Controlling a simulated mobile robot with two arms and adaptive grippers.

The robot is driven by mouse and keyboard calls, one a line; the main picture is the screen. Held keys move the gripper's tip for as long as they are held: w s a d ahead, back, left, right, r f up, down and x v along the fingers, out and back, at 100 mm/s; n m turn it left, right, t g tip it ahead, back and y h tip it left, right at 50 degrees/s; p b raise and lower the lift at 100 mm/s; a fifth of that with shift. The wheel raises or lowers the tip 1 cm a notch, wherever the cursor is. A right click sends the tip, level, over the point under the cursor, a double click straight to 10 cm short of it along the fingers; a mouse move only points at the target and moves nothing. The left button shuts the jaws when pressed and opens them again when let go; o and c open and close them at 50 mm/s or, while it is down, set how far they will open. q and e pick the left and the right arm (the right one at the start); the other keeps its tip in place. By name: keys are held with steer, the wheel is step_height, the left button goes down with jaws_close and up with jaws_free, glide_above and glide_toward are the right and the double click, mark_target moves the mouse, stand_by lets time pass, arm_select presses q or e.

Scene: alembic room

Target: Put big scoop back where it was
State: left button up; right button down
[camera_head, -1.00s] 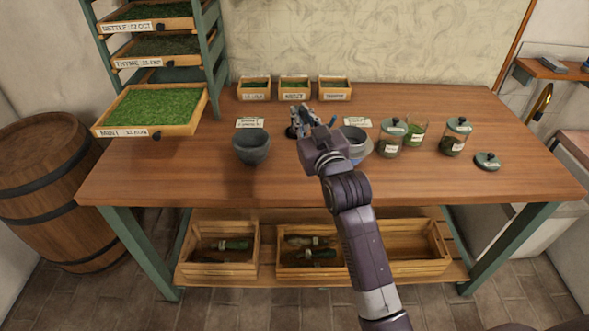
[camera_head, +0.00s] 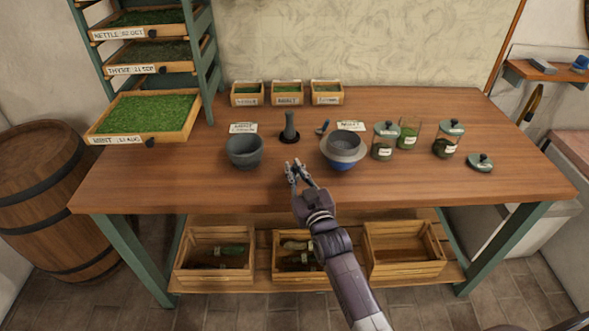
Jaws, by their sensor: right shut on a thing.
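My right gripper (camera_head: 298,172) is low over the front middle of the table, in front of the pestle and left of the bowls. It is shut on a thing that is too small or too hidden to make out. I cannot pick out the big scoop for certain. A small blue-tipped utensil (camera_head: 323,128) lies between the pestle and the bowls; I cannot tell whether it is a scoop. My left gripper is not in view.
A grey mortar (camera_head: 244,151) stands left of my gripper. Nested bowls (camera_head: 342,163) stand to its right, with jars (camera_head: 383,142) beyond. Small herb boxes (camera_head: 288,94) line the back. The wooden table (camera_head: 420,180) is clear along its front.

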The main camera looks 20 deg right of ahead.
steer(key=c, duration=2)
jaws_free()
steer(key=shift+f, duration=0.1)
steer(key=shift+r, duration=0.3)
steer(key=shift+s+f+b, duration=0.1)
steer(key=shift+s+b, duration=0.45)
steer(key=shift+s, duration=5.45)
